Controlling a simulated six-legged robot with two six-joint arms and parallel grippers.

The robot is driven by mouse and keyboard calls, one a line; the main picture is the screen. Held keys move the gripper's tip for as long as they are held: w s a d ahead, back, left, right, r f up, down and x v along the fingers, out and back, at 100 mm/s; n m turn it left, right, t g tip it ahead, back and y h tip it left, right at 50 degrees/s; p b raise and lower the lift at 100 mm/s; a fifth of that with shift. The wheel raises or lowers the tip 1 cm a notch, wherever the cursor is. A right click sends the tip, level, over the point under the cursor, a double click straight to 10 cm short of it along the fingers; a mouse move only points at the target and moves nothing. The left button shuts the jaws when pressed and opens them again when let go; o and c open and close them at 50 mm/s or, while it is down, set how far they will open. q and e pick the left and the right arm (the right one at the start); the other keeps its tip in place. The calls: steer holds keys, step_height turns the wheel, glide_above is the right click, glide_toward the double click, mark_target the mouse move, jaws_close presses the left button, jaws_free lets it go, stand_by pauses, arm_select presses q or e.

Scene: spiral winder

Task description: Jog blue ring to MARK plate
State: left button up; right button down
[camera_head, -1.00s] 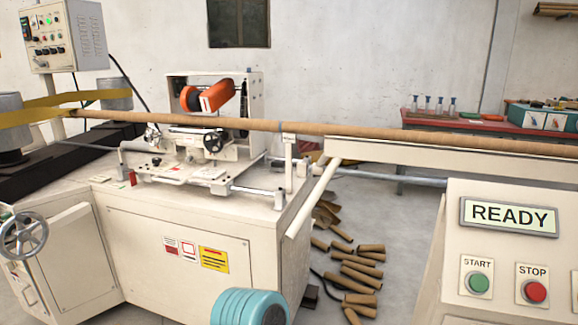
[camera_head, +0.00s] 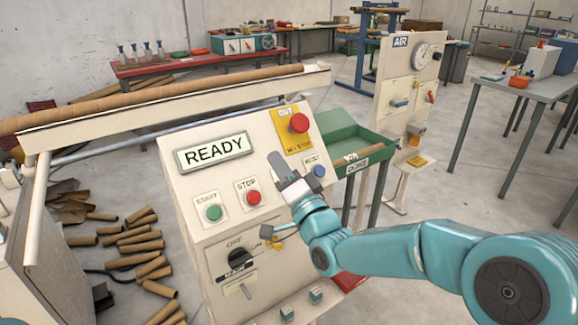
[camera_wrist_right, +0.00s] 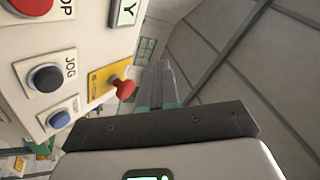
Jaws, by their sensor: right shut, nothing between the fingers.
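The control panel (camera_head: 190,188) carries a green START button (camera_head: 213,212), a red STOP button (camera_head: 253,197) and a lit READY display (camera_head: 212,151). A dark JOG button (camera_wrist_right: 45,77) shows in the right wrist view; in the head view my right gripper covers its place. My right gripper (camera_head: 276,162) is shut and empty in front of the panel, its tips pointing up. In the right wrist view its fingers (camera_wrist_right: 160,84) are right of the buttons. The brown tube (camera_head: 150,96) lies along its trough. I see neither the blue ring nor the MARK plate. My left gripper is out of view.
A red mushroom button (camera_head: 299,123) on a yellow CUT plate and a blue button (camera_head: 319,170) are close to my right gripper. A green tray (camera_head: 350,140) stands behind the panel. Several tube pieces (camera_head: 135,246) lie on the floor at left.

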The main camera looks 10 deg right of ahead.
arm_select(q)
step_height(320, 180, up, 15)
steer(key=p, duration=1.2)
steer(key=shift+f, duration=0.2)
arm_select(e)
steer(key=s+d+f+n+g+y, duration=0.1)
steer(key=s+d+f+n+g, duration=0.1)
steer(key=d+n, duration=0.3)
steer(key=d+f+g, duration=0.1)
steer(key=d, duration=0.2)
steer(key=shift+d+f+g+y, duration=0.15)
steer(key=shift+g+y, duration=0.15)
steer(key=shift+y, duration=0.1)
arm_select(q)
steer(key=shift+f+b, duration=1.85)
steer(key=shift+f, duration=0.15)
arm_select(e)
steer(key=w+a+f, duration=0.2)
steer(key=w+f, duration=0.3)
steer(key=w, duration=0.1)
steer(key=shift+w+a+f, duration=0.2)
steer(key=shift+f, duration=0.1)
arm_select(q)
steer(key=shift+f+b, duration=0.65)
steer(key=shift+b, duration=0.05)
arm_select(e)
steer(key=shift+w+a+f, duration=0.1)
steer(key=shift+w+f, duration=0.15)
steer(key=shift+w, duration=0.05)
